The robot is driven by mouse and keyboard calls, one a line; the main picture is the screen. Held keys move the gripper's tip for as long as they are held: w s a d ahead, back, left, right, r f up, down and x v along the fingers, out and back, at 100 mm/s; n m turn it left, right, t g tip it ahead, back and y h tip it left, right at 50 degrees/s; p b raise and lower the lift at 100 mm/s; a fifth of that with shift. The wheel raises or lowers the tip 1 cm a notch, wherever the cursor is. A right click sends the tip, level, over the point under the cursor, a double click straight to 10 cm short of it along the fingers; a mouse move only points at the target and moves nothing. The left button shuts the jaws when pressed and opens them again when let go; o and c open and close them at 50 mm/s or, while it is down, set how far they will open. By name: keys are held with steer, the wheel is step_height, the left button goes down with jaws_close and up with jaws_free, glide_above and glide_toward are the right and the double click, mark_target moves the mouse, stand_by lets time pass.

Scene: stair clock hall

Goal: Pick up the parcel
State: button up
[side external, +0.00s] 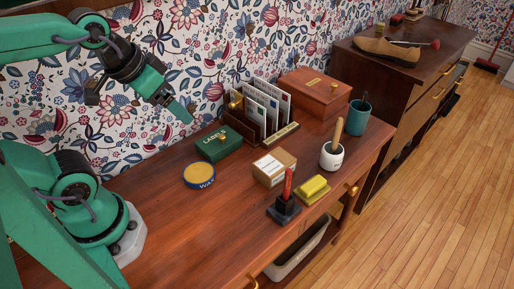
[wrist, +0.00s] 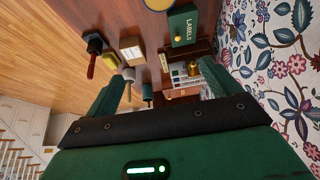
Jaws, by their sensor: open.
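The parcel (side external: 274,168) is a small cardboard box with a white label. It sits on the reddish-brown wooden desk (side external: 160,234), near the middle in the side view. It also shows small near the top of the wrist view (wrist: 131,48). My gripper (side external: 178,107) is up in the air to the left of the parcel, well above the desk and near the papered wall. In the wrist view its two green fingers (wrist: 160,88) stand apart with nothing held between them. The gripper is open and does not touch the parcel.
Close around the parcel are a red-handled stamp (side external: 285,200), a yellow block (side external: 313,189) and a white pot (side external: 332,155). Behind are a green LABELS box (side external: 218,143), a letter rack (side external: 246,124) and a wooden box (side external: 314,95). A wax tin (side external: 199,175) lies left. The desk's front left is bare.

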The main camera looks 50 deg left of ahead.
steer(key=shift+w, duration=0.1)
steer(key=g, duration=0.5)
glide_above(275, 161)
steer(key=f, duration=1.4)
steer(key=shift+s+a+f, duration=0.15)
steer(key=shift+s+a, duration=0.1)
steer(key=shift+w+d+f+g, duration=0.2)
steer(key=shift+d+f+g, duration=0.1)
steer(key=shift+f, duration=4.15)
steer(key=c, duration=1.2)
